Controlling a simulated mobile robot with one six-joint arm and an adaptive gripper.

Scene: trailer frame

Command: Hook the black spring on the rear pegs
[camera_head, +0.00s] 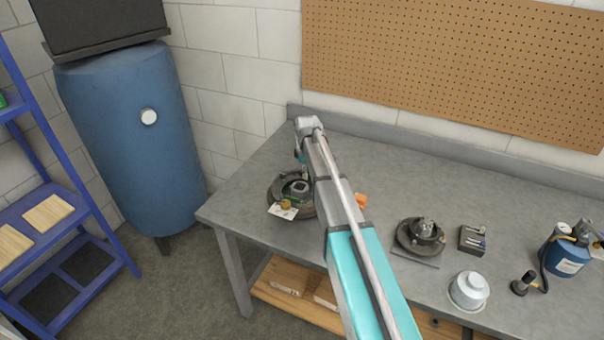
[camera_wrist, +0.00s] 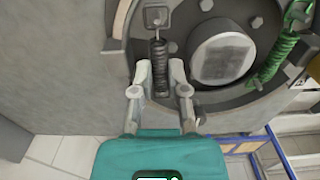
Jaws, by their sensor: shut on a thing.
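The black spring (camera_wrist: 158,58) stands lengthwise in the wrist view, with its lower part between the fingers of my gripper (camera_wrist: 160,72). My gripper is shut on it. Its upper end lies just below a small square grey piece with a peg (camera_wrist: 156,17); I cannot tell whether it is hooked there. The lower end is partly hidden by the fingers. The round dark backing plate (camera_wrist: 193,22) lies behind the spring, with a grey hub (camera_wrist: 222,58) to the right. In the head view the plate assembly (camera_head: 275,198) sits on the bench's left part, partly behind my arm.
A green spring (camera_wrist: 277,56) is on the plate's right side. On the grey bench (camera_head: 247,178) are a second hub assembly (camera_head: 404,240), a small dark box (camera_head: 472,240), a white cup (camera_head: 468,291) and a blue canister (camera_head: 566,256). The bench's back strip is clear.

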